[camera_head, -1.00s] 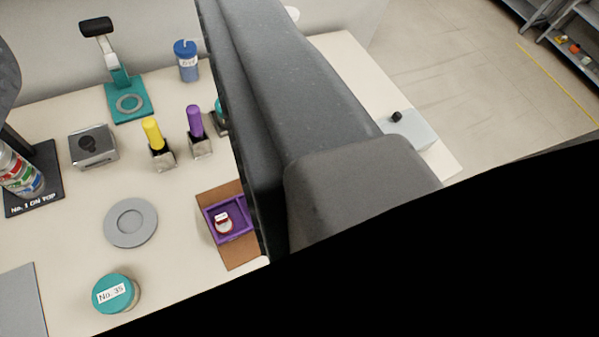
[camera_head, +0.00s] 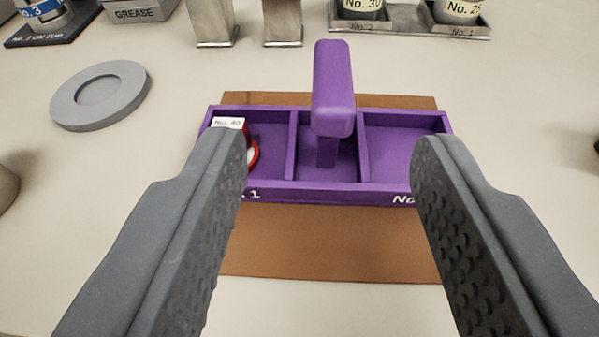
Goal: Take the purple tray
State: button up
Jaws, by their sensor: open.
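The purple tray (camera_head: 410,187) lies on a brown mat (camera_head: 330,245) in the middle of the view. It has three compartments and an upright purple handle (camera_head: 332,88) rising from the middle one. A small red-rimmed item with a white label (camera_head: 228,123) sits in the left compartment, partly hidden by my left finger. The right compartment looks empty. My gripper (camera_head: 328,165) is open, with one finger at each side of the view. The handle stands between the fingers, farther off, and I see no contact. The fingers cover parts of the tray's front corners.
A grey round dish (camera_head: 100,95) lies left of the mat. Two metal stands (camera_head: 212,22) are behind the tray. A metal holder with labelled jars (camera_head: 410,22) is at the back right. A grease box (camera_head: 138,10) is at the back left. Bare table surrounds the mat.

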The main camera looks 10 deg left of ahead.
aim_at(332, 49)
jog(key=x, duration=0.7)
jog(key=shift+w+b, duration=0.15)
jog(key=shift+b, duration=0.15)
jog(key=shift+d+f+b+x, duration=0.1)
jog(key=shift+f+b+x, duration=0.05)
jog(key=shift+x, duration=1.25)
jog(key=shift+d+f+b+x, duration=0.15)
jog(key=shift+x, duration=1.2)
grip_shut()
